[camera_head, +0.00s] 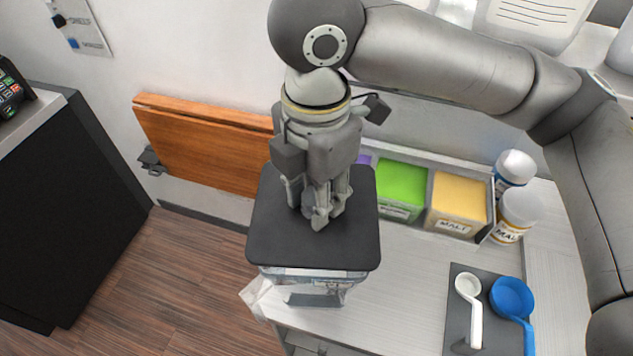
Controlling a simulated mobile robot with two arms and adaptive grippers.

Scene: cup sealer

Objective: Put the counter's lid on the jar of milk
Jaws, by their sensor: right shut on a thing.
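My right gripper (320,212) points down and is shut on the middle of the dark square lid (275,238). The lid lies roughly flat over a clear jar (318,288) at the counter's left end. The lid hides the jar's mouth and most of its body; only the front part shows below the lid's near edge. I cannot tell whether the lid touches the rim or hovers just above it. The milk inside is not clearly visible. My left gripper is not in view.
A rack with a green container (402,184) and a yellow malt container (457,198) stands right of the lid. White-capped bottles (518,207) stand beyond it. A dark mat (458,305) holds a white spoon (470,300) and a blue scoop (512,297). The counter (400,280) between is clear.

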